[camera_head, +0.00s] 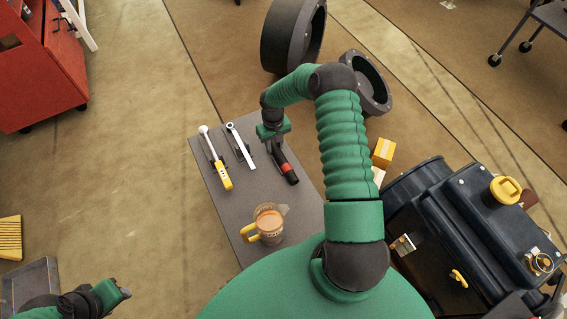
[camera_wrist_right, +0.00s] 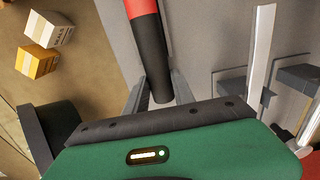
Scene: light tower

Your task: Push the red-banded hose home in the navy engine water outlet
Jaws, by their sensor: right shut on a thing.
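The red-banded hose (camera_head: 288,170) is a short black tube with a red band, over the grey table in the head view. My right gripper (camera_head: 275,146) is shut on its black part. In the right wrist view the hose (camera_wrist_right: 153,54) lies between the two fingers (camera_wrist_right: 158,90), with the red band beyond them. The navy engine (camera_head: 455,218) stands at the right, apart from the hose. A round metal fitting (camera_head: 541,262) shows on it, but I cannot tell whether this is the water outlet. My left gripper (camera_head: 122,290) is at the lower left; its jaws are unclear.
A yellow box (camera_head: 383,152) lies between table and engine. Large dark rings (camera_head: 291,38) stand behind. A red cabinet (camera_head: 40,65) is at far left.

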